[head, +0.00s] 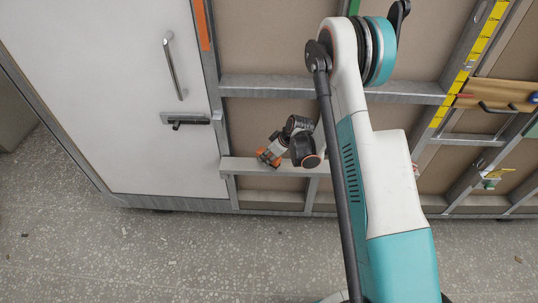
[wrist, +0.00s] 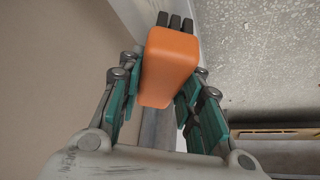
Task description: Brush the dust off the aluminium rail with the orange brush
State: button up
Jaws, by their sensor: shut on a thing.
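In the wrist view, my gripper (wrist: 162,88) is shut on the orange brush (wrist: 168,62), with the teal finger pads on both sides of its block. Dark bristle tufts (wrist: 175,20) show beyond the far end of the block. A pale grey metal strip, apparently the aluminium rail (wrist: 158,128), runs behind the brush. In the head view, my gripper (head: 268,157) is at the left part of the rail (head: 240,167), a horizontal ledge low on the frame. Whether the bristles touch the rail cannot be told. No dust can be made out.
A white door (head: 110,90) with a handle (head: 174,65) and latch (head: 184,119) stands to the left. A yellow measuring strip (head: 470,55) and a wooden piece (head: 497,95) are on the frame at right. The speckled floor (head: 150,255) in front is mostly clear.

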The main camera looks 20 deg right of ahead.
jog(key=shift+f, duration=0.7)
jog(key=shift+d, duration=0.1)
jog(key=shift+s+d+r, duration=0.1)
jog(key=shift+s+d, duration=0.2)
jog(key=shift+d, duration=0.6)
jog(key=shift+s+d+r, duration=0.1)
jog(key=shift+s+d, duration=0.2)
jog(key=shift+d, duration=0.55)
jog(key=shift+s+d+f, duration=0.1)
jog(key=shift+s+d, duration=0.5)
jog(key=shift+d, duration=1.2)
jog(key=shift+s+d+f, duration=0.1)
jog(key=shift+s+d, duration=0.5)
jog(key=shift+d, duration=1.2)
jog(key=shift+s+d, duration=0.6)
jog(key=shift+d, duration=1.2)
jog(key=shift+s+d+r, duration=0.1)
jog(key=shift+s+d, duration=0.25)
jog(key=shift+d, duration=0.8)
jog(key=shift+s+d+r, duration=0.1)
jog(key=shift+s+d, duration=0.25)
jog(key=shift+d, duration=0.85)
jog(key=shift+s+d, duration=0.35)
jog(key=shift+d, duration=0.8)
jog(key=shift+a, duration=0.15)
